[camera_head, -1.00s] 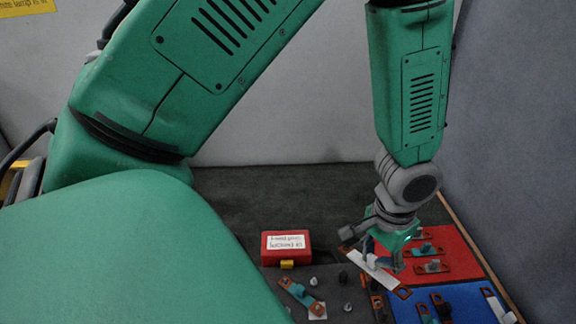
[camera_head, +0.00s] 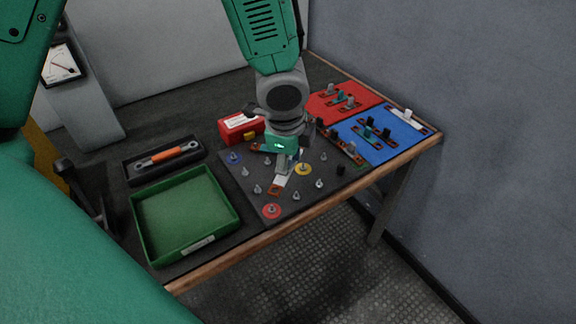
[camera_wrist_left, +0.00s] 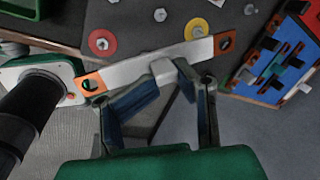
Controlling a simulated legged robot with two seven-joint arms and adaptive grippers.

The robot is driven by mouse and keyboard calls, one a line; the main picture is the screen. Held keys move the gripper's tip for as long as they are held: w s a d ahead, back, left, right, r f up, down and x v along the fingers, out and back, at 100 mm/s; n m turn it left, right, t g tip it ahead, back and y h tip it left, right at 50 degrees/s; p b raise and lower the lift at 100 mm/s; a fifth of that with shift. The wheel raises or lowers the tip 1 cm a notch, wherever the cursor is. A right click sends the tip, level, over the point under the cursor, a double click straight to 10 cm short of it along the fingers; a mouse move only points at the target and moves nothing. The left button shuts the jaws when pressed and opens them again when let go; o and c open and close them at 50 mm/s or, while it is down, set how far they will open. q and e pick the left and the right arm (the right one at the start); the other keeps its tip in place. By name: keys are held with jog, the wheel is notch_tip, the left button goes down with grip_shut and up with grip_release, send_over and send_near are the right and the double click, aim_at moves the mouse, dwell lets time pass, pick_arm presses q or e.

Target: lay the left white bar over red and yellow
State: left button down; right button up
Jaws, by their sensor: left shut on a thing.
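My left gripper (camera_head: 284,160) is shut on the raised grip of a white bar (camera_head: 282,180) with copper, holed ends. In the left wrist view the white bar (camera_wrist_left: 150,65) runs across in front of my left gripper (camera_wrist_left: 163,72), both ends showing. The red disc (camera_head: 271,211) with a stud lies on the dark board near its front edge. The yellow disc (camera_head: 303,169) lies to the right of the bar. In the left wrist view the red disc (camera_wrist_left: 102,43) and yellow disc (camera_wrist_left: 196,28) show beyond the bar, uncovered. Its height above the board is unclear.
The dark board (camera_head: 250,196) carries several studs and a blue disc (camera_head: 234,157). Red (camera_head: 325,112) and blue (camera_head: 385,150) mats with links lie right; another white bar (camera_head: 407,118) is on the blue. A green tray (camera_head: 139,222), tool tray and red box (camera_head: 232,138) stand left and behind.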

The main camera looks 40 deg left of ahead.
aim_at(292, 189)
pick_arm(q)
jog(key=shift+w+a+f+m, duration=0.2)
jog(key=shift+w+f+m, duration=0.05)
jog(key=shift+m, duration=0.35)
jog(key=shift+a+m, duration=0.2)
jog(key=shift+m, duration=0.1)
jog(key=shift+f+b, duration=0.2)
jog(key=shift+b, duration=0.2)
jog(key=shift+d+f+b, duration=0.3)
jog(key=shift+f+b, duration=0.4)
jog(key=shift+b, duration=0.15)
jog(key=shift+a+f+b, duration=0.2)
jog(key=shift+f+b, duration=0.6)
jog(key=shift+b, duration=0.05)
jog(key=shift+f+b, duration=0.55)
jog(key=shift+b, duration=0.05)
jog(key=shift+d+f+b, duration=0.1)
jog(key=shift+f+b, duration=0.35)
jog(key=shift+f, duration=0.35)
jog(key=shift+f, duration=0.5)
